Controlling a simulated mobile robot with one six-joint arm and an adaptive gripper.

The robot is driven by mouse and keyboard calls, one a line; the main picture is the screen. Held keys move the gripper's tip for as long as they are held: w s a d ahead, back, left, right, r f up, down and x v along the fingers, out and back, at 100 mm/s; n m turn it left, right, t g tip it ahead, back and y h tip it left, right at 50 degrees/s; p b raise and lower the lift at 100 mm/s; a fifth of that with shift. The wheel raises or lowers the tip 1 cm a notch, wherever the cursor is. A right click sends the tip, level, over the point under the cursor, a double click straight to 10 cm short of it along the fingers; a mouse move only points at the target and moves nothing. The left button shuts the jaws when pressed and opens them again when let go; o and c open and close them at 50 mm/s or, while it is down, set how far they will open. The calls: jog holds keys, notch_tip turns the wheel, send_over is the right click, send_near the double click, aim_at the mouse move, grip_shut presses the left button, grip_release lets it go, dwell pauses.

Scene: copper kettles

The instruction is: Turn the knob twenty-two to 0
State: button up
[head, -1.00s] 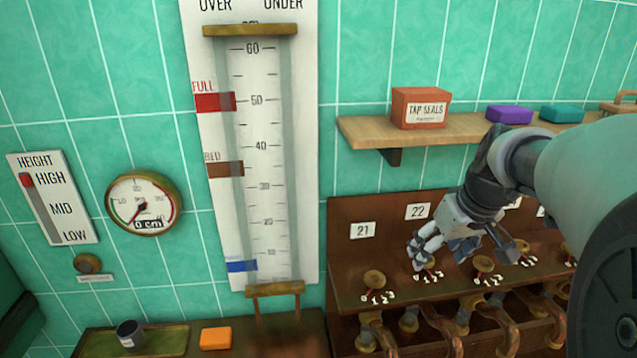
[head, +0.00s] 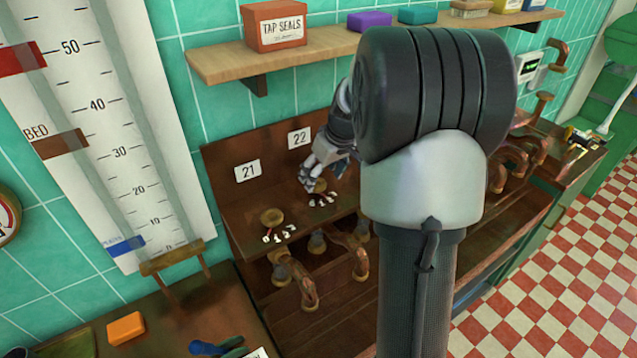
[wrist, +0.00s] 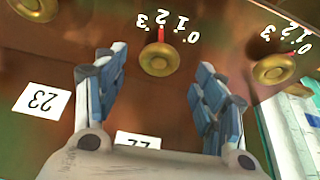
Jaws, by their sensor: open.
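Knob twenty-two is a round brass knob (wrist: 160,60) on the brown panel, with a dial of 0, 1, 2 and 3. Its red pointer is at about the 2. In the wrist view the knob lies between the spread fingers of my gripper (wrist: 161,66), with room on both sides. Its label 22 (wrist: 137,140) is partly hidden by my gripper. In the head view my gripper (head: 322,176) is over the knob (head: 317,187), below the label 22 (head: 299,137). Whether the fingertips reach down around the knob is unclear.
Knob 21 (head: 271,217) sits close by on the left in the head view. Label 23 (wrist: 42,98) shows in the wrist view with another knob (wrist: 38,7) near it. A shelf (head: 215,68) with boxes is above. Pipes (head: 305,285) run below the panel.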

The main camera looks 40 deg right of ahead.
aim_at(319, 184)
jog(key=shift+x, duration=1.8)
jog(key=shift+w, duration=0.1)
jog(key=shift+c, duration=0.5)
jog(key=c, duration=1)
